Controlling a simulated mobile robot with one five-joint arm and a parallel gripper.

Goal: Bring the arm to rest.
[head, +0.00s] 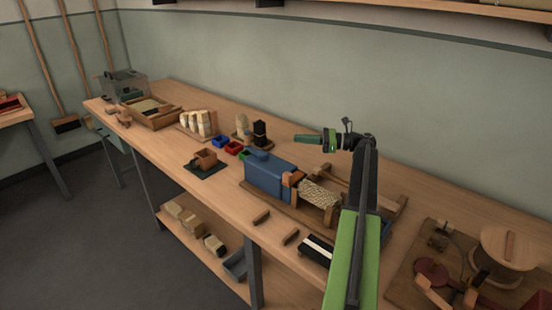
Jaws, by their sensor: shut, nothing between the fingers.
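My arm reaches up from the bottom of the head view, a green link with a dark elbow, and bends left at the top. My gripper (304,139) is at the left end of the dark wrist, shut and empty. It points left in front of the pale green wall, in the air above the workbench (225,204). It appears apart from the things below it. In the picture, a blue machine block (268,176) with a woven light-coloured piece (321,194) is below it on a wooden board. My forearm hides part of that board.
Small blue, red and green bins (221,141) and a dark block (260,133) stand left of the machine. Wooden trays (152,112) are farther left. A spool (502,257) on a board is at the right. A lower shelf (190,246) holds blocks. Brooms lean at the left wall.

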